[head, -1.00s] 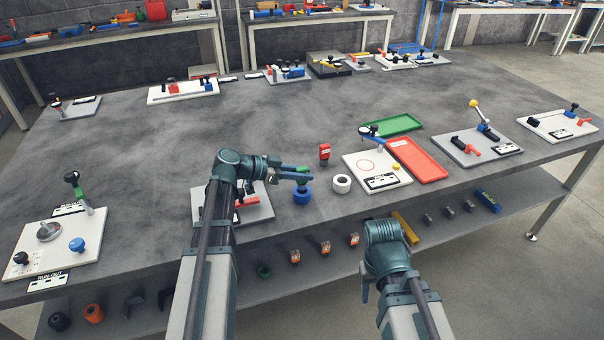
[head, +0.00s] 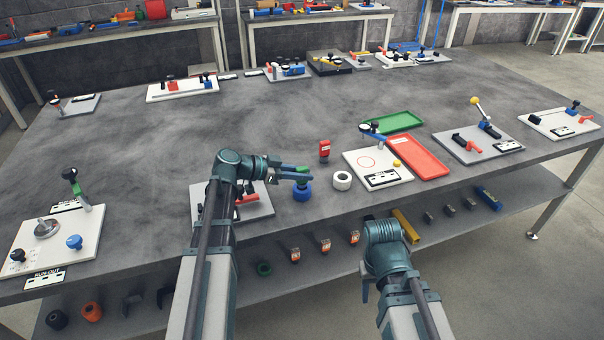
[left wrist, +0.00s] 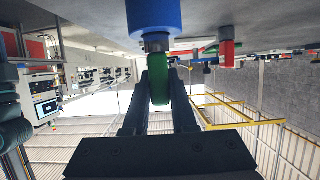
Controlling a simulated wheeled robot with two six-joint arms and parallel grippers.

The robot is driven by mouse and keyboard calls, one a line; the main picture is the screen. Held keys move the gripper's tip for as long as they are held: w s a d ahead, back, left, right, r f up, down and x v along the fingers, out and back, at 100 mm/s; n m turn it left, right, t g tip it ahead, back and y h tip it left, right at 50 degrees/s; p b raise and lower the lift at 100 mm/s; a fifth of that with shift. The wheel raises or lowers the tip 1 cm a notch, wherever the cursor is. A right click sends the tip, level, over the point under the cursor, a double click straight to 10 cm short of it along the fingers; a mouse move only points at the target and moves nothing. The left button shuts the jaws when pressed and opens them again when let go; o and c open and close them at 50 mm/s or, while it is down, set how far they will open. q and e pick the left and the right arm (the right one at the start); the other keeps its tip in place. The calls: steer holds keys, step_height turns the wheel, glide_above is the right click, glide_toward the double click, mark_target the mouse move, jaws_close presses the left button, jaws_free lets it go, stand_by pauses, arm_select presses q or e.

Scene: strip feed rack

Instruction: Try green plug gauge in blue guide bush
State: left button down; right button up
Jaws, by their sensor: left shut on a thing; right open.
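The green plug gauge (head: 303,183) is upright above the blue guide bush (head: 302,195), which stands on the grey table. My left gripper (head: 306,171) is shut on the gauge's green handle. In the left wrist view, which is upside down, the green handle (left wrist: 158,88) is between the fingers (left wrist: 160,80). Its grey metal end (left wrist: 156,42) is at the mouth of the blue bush (left wrist: 154,15). A short length of metal shows; how deep it sits is hidden. My right gripper (head: 366,292) is open and empty, low by the table's front edge.
A white ring (head: 342,181) and a red block (head: 324,148) stand right of the bush. A white plate fixture (head: 356,165), a red tray (head: 420,166) and a green tray (head: 405,121) lie further right. Another fixture plate (head: 262,209) is partly behind my left arm.

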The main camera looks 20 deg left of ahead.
arm_select(q)
steer(key=shift+f+b, duration=0.7)
steer(key=shift+f, duration=0.1)
arm_select(e)
steer(key=shift+f, duration=0.8)
arm_select(q)
steer(key=c, duration=0.6)
jaws_free()
steer(key=shift+r, duration=0.1)
steer(key=shift+c, duration=0.2)
arm_select(e)
steer(key=shift+r, duration=0.1)
